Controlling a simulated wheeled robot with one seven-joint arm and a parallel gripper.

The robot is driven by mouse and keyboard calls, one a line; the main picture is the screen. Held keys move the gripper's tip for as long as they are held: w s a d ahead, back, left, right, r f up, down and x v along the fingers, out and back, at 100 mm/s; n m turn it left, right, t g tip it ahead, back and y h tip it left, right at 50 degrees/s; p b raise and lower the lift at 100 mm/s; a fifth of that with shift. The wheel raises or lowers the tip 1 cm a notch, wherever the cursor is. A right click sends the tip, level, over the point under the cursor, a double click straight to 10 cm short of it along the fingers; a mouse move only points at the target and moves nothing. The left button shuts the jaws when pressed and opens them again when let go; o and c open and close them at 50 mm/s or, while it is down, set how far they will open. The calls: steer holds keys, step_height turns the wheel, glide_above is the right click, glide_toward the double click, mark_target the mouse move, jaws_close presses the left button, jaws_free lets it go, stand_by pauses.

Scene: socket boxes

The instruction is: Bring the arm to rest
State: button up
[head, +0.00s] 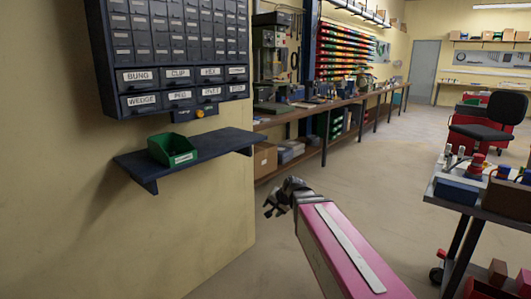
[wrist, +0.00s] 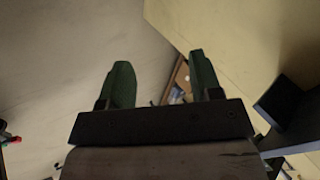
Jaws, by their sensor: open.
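My gripper (head: 272,204) is at the end of my pink arm, in mid-air over the floor in the head view. It is to the right of and below the dark wall shelf. In the wrist view its two green fingers (wrist: 160,85) stand wide apart with nothing between them but background. No object is held.
A green bin (head: 172,150) sits on the dark wall shelf (head: 215,149), under a labelled drawer cabinet (head: 180,60). A long workbench (head: 325,106) runs behind. A cluttered table (head: 456,190) and a black chair (head: 490,120) stand at right. The floor between is clear.

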steer(key=s+d+f+n+g+h, duration=0.4)
steer(key=s+d+f+g+h, duration=0.1)
steer(key=s+d+f, duration=0.8)
steer(key=d+f, duration=0.2)
steer(key=d, duration=0.1)
steer(key=shift+s+f, duration=0.3)
steer(key=shift+f, duration=0.1)
